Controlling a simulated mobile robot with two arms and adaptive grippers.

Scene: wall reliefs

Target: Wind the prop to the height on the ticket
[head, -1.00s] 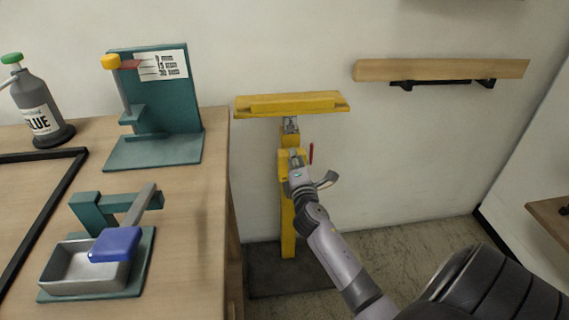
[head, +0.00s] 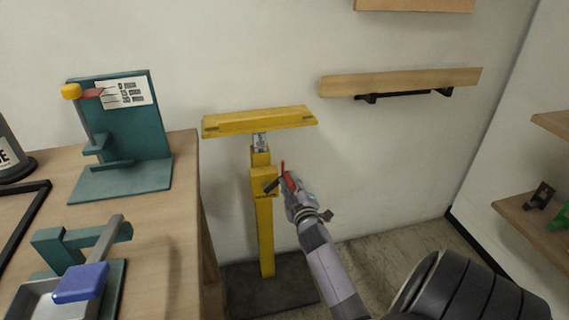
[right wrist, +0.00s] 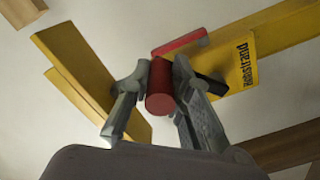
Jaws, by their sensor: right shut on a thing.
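The prop is a yellow stand (head: 265,225) on a dark base plate, with a yellow crossbeam (head: 255,122) on top, in front of the wall. A grey piece with dark marks (head: 261,141) shows under the beam. A dark crank arm (head: 271,185) leaves the yellow housing. My right gripper (head: 289,184) is shut on the red crank handle, right of the housing. In the right wrist view both fingers hold the red handle (right wrist: 160,90). A red bar (right wrist: 180,42) and a lettered yellow plate (right wrist: 238,72) show behind. I cannot make out the prop's ticket. My left gripper is not in view.
A workbench (head: 160,235) stands left of the prop. It carries a teal stand with a white card (head: 124,93) and a blue-handled device (head: 82,282). A wooden wall ledge (head: 400,82) is right of the beam. Shelves (head: 520,215) stand at far right.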

